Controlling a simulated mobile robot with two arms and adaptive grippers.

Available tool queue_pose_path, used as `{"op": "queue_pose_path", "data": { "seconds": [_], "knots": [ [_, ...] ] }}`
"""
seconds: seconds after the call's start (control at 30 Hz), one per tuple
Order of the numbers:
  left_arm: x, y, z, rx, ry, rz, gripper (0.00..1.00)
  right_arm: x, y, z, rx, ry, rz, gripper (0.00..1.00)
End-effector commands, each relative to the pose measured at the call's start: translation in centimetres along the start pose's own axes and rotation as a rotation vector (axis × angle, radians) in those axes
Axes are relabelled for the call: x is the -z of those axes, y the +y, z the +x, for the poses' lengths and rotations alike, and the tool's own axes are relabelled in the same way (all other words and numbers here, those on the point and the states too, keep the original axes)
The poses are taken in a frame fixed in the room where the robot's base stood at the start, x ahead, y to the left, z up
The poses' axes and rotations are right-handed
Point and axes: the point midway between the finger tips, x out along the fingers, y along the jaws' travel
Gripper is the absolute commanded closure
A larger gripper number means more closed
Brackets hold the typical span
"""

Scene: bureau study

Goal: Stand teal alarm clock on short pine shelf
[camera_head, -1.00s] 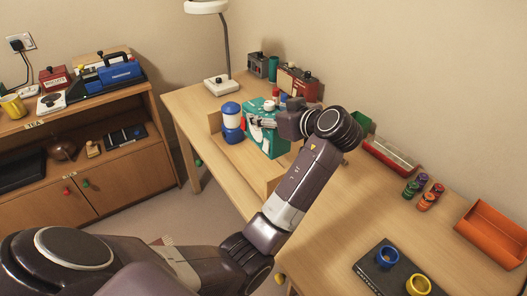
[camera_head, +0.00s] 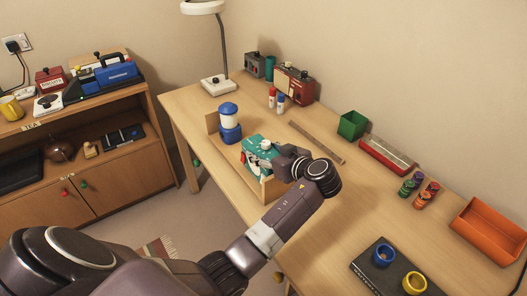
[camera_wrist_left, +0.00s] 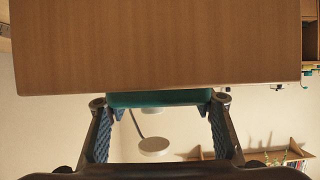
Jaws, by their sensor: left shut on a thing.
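The teal alarm clock (camera_head: 256,147) is in my left gripper (camera_head: 272,160), which is shut on it. In the left wrist view, the clock's teal edge (camera_wrist_left: 160,98) lies between the two blue-padded fingers (camera_wrist_left: 160,104). In the head view, the short pine shelf (camera_head: 212,123) stands on the desk with an upright board at each end. The clock is at its right end, beside the near end board (camera_head: 271,189). I cannot tell whether the clock touches the shelf. The gripper hides part of the clock. My right gripper is out of view.
Behind are two small bottles (camera_head: 276,99), a red box (camera_head: 294,84) and a green bin (camera_head: 352,125). A dark tray with rings (camera_head: 385,268) lies at front right.

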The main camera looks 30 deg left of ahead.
Motion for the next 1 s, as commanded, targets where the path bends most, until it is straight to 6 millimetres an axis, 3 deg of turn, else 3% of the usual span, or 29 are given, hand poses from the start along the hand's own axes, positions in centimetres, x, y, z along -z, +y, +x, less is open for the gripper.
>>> {"op": "queue_pose_path", "data": {
  "seconds": [0.07,0.1,0.23,0.57,1.0],
  "knots": [
    [0.0,0.0,0.0,0.000,0.000,-0.001,0.87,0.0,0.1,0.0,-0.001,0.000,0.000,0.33],
    [-0.1,0.0,0.0,0.001,-0.003,0.001,0.46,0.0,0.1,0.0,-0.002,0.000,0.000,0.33],
    [-0.1,0.0,0.0,0.000,-0.003,0.001,0.32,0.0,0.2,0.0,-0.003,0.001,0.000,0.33],
    [-0.1,0.1,-0.5,-0.002,-0.002,0.000,0.32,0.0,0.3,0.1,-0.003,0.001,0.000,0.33],
    [-0.1,0.1,-6.8,-0.002,-0.002,0.000,0.32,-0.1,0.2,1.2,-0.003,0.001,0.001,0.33]
  ]
}}
